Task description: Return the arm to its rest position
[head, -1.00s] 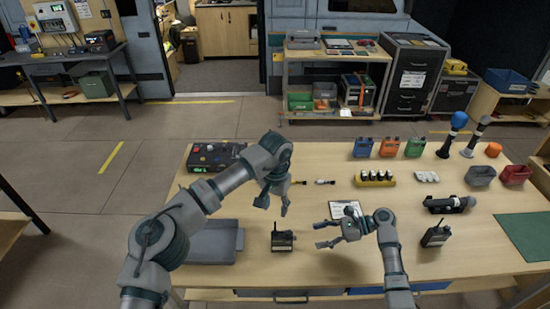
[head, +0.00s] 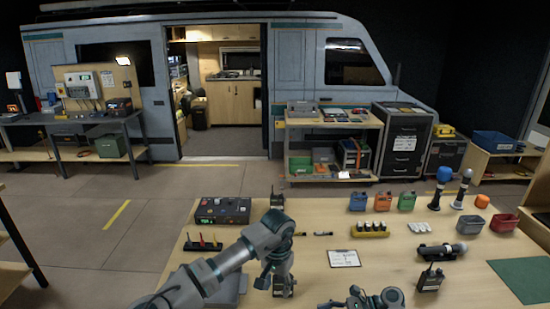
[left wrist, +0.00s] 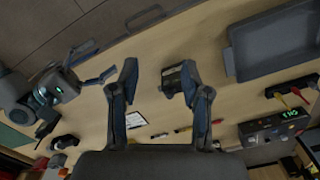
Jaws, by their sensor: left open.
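My left gripper (head: 277,278) reaches over the near part of the table in the head view. Its two fingers are spread and empty in the left wrist view (left wrist: 160,76). A small black radio (left wrist: 173,82) shows between and below the fingers there. In the head view the gripper partly hides it. My right gripper (head: 362,302) is at the bottom edge of the head view, partly cut off. In the left wrist view its fingers (left wrist: 93,62) are spread apart at the left, holding nothing that I can see.
Coloured packs (head: 382,202) stand at the back.

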